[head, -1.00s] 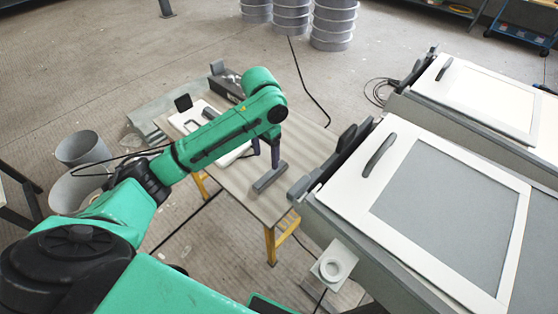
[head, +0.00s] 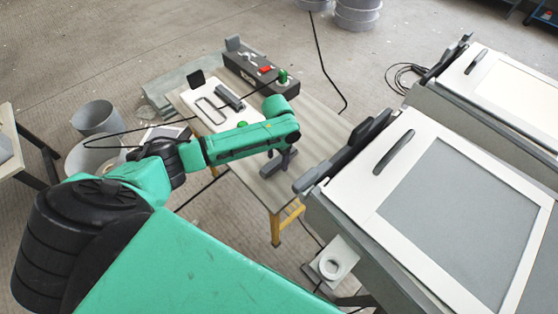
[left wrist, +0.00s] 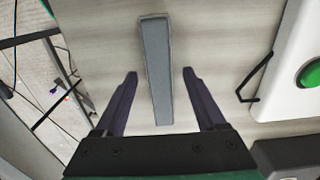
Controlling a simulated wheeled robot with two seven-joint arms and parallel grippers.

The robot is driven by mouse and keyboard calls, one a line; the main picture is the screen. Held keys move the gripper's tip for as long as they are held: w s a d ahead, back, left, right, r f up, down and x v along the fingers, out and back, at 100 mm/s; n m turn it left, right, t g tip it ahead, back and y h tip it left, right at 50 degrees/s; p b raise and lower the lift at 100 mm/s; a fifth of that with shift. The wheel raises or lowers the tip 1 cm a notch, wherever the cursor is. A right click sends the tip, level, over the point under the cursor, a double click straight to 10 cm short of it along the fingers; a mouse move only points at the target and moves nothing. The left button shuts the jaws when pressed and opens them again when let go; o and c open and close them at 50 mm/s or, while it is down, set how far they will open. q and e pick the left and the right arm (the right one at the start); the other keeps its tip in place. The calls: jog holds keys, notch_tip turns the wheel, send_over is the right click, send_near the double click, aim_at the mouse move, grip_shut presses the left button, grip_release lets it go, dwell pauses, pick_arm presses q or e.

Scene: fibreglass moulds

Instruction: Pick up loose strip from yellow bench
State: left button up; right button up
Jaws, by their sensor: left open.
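The loose strip (left wrist: 157,65) is a plain grey bar lying flat on the pale top of the yellow-legged bench (head: 318,128). In the head view the strip (head: 269,169) lies near the bench's front right part, partly covered by my gripper. My left gripper (head: 284,157) is over the strip with its fingers pointing down. In the left wrist view the left gripper (left wrist: 158,95) is open, with one dark finger on each side of the strip and visible gaps between. Its height above the bench is hard to tell. My right gripper is in neither view.
A white panel (head: 203,108) with a grey bar and green button lies on the bench. A dark box (head: 255,72) with red and green controls stands behind. A white-framed mould (head: 408,130) stands close on the right. Buckets (head: 96,118) stand at left.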

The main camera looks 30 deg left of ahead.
pick_arm(q)
jog(key=shift+f, duration=0.1)
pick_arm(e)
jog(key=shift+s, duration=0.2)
pick_arm(q)
grip_shut()
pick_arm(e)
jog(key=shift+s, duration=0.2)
pick_arm(q)
jog(key=shift+w, duration=0.1)
